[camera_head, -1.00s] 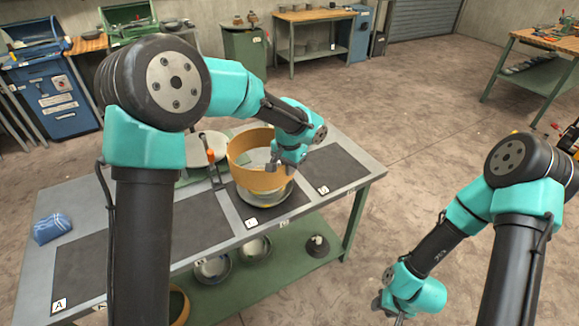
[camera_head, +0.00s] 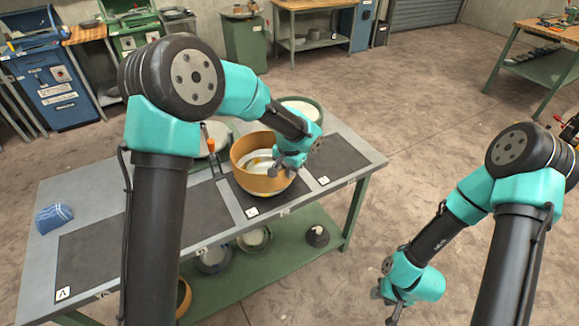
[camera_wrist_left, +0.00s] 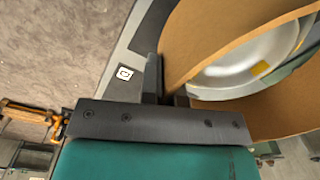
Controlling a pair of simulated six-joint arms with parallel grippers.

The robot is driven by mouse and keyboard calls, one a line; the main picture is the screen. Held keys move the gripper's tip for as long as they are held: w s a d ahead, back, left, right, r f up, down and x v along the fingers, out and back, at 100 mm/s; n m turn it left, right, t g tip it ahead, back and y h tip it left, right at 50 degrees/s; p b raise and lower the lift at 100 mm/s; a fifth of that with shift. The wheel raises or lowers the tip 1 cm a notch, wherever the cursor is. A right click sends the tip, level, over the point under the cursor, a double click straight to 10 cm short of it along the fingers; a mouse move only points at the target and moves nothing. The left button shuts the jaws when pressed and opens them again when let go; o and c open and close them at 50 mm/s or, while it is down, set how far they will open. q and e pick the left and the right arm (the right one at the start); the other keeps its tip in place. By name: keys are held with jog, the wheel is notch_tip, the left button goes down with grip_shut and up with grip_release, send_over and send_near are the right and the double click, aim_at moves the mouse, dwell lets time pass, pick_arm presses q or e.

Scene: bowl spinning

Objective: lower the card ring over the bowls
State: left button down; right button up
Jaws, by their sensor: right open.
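The tan card ring (camera_head: 250,178) stands around the white bowls (camera_head: 258,158) on the dark mat marked C. The ring's wall hides the bowls' outsides, and I cannot tell whether its lower edge touches the mat. My left gripper (camera_head: 280,170) is shut on the ring's right, near side. In the left wrist view one dark finger lies outside the card wall (camera_wrist_left: 216,35), and the other is mostly hidden. A bowl's pale inside (camera_wrist_left: 236,70) with a yellow patch shows within the ring. My right gripper (camera_head: 388,296) is open and empty, off the table's right side.
The grey table (camera_head: 365,169) has more dark mats, with a free one right of the ring. A green-rimmed bowl (camera_head: 313,104) stands behind my left wrist. An orange-handled tool (camera_head: 206,133) is left of the ring. A blue cloth (camera_head: 53,217) lies far left. Bowls sit on the lower shelf.

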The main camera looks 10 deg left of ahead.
pick_arm(q)
jog(key=shift+f, duration=3)
jog(key=c, duration=1.3)
grip_release()
jog(key=shift+s+f, duration=0.1)
jog(key=shift+o, duration=0.2)
notch_tip(320, 180, up, 18)
jog(key=shift+f, duration=0.15)
